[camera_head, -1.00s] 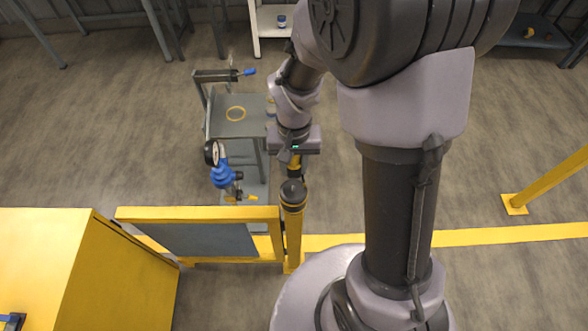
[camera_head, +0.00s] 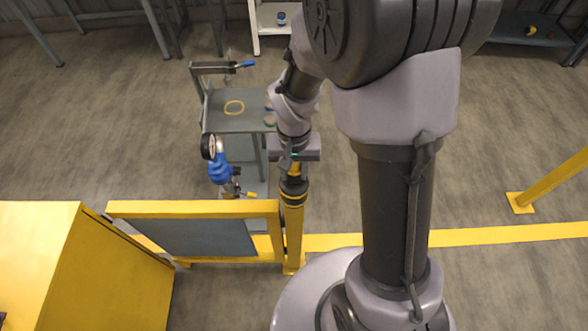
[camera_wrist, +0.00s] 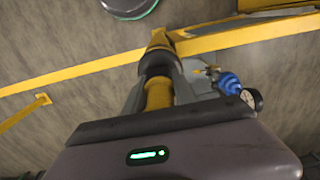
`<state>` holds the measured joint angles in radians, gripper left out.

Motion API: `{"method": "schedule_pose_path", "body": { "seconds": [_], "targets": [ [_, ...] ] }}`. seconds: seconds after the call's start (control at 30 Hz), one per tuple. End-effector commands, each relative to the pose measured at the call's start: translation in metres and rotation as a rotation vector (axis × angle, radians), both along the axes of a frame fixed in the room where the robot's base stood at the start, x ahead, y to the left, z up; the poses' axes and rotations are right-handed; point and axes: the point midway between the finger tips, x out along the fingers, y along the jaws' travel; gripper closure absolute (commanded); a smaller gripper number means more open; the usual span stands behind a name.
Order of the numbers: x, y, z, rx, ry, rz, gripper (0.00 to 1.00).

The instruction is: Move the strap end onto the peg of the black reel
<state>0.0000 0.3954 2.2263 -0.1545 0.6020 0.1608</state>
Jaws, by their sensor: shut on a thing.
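My gripper (camera_head: 293,163) hangs over the top of a yellow post and is shut on a yellow piece, which I take for the strap end (camera_head: 295,168). In the wrist view this yellow strap end (camera_wrist: 159,95) lies between the two dark fingers of my gripper (camera_wrist: 157,84). The black reel (camera_head: 293,189) sits on the post, close below the strap end. It also shows just beyond the fingertips in the wrist view (camera_wrist: 158,62). I cannot make out the peg. Whether strap end and reel touch is not clear.
A yellow-framed grey panel (camera_head: 193,209) adjoins the post on the left. Behind it stand a grey stand with a shelf (camera_head: 226,122) and a blue fitting with a gauge (camera_head: 219,170). A yellow cabinet (camera_head: 120,270) is at lower left. Floor to the right is mostly open.

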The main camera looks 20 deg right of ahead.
Motion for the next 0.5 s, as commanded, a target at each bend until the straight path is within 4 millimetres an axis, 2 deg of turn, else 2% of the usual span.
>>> {"method": "schedule_pose_path", "body": {
  "seconds": [0.5],
  "targets": [
    [0.0001, 0.0, -0.0033, 0.0, 0.0, 0.0, 1.0]
  ]
}}
